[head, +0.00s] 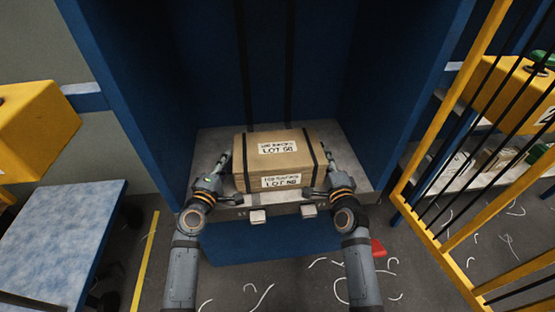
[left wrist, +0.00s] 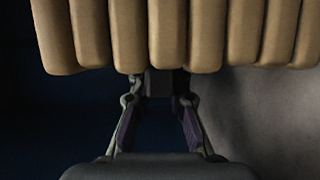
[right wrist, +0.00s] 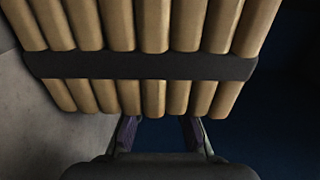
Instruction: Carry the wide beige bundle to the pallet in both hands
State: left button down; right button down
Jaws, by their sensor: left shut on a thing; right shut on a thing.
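The wide beige bundle (head: 278,160), with two dark straps and white labels on its top and front, is in the blue bay, over a grey shelf (head: 215,147). I cannot tell whether it rests on the shelf or hangs just above it. My left gripper (head: 232,180) is shut on the bundle's left end and my right gripper (head: 318,177) on its right end. The left wrist view shows the bundle's rounded slats (left wrist: 170,35) right ahead of the fingers. The right wrist view shows slats (right wrist: 155,25) crossed by a dark strap. The fingertips are hidden beneath the slats.
Blue walls (head: 160,110) stand close on both sides and behind the bundle. A blue-topped cart (head: 65,225) stands at left, a yellow barred gate (head: 440,215) at right. A red object (head: 378,248) and white scraps lie on the floor. I cannot identify a pallet.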

jog(key=shift+r+p, duration=1.45)
jog(key=shift+r, duration=0.55)
jog(key=shift+f, duration=0.1)
jog(key=shift+s, duration=0.1)
